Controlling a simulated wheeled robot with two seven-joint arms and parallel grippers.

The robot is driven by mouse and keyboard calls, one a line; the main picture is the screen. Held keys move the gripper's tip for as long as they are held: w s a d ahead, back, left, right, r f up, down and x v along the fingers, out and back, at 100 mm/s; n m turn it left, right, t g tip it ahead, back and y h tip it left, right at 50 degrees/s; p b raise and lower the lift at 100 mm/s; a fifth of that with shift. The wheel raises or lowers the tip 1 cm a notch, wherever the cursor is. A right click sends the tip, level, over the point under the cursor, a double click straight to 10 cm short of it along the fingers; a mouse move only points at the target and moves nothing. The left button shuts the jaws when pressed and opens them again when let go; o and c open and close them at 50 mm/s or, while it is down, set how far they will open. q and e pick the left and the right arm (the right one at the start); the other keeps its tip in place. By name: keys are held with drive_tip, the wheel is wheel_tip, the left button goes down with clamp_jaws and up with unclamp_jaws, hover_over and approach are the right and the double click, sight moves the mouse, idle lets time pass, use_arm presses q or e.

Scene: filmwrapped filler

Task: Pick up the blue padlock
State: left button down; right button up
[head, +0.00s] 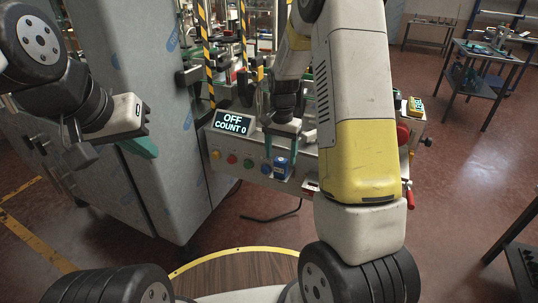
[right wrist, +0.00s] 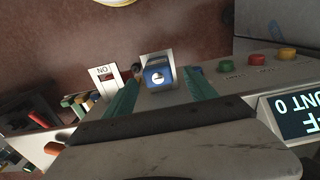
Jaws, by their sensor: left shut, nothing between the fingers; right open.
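The blue padlock (head: 282,168) is on the front of the machine's control panel, at the right of the row of buttons. In the right wrist view the padlock (right wrist: 158,77) shows a round silver keyhole face. My right gripper (head: 282,146) is open in front of the panel. Its two teal fingers (right wrist: 160,88) are on either side of the padlock in the right wrist view; I cannot tell whether they touch it. My left gripper (head: 148,149) is shut and empty at the left, in front of the grey cabinet, away from the padlock.
The panel has a display (head: 232,122) reading "OFF COUNT 0" and several coloured buttons (head: 232,159). A white label plate (right wrist: 104,80) is beside the padlock. Striped posts (head: 206,60) stand behind the panel. A side table (head: 489,55) is at the far right, with open floor between.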

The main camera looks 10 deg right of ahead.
sight(280, 167)
wheel_tip(280, 167, down, 6)
drive_tip(key=shift+s+r, duration=0.15)
drive_tip(key=shift+r, duration=0.1)
drive_tip(key=shift+c, duration=0.3)
clamp_jaws()
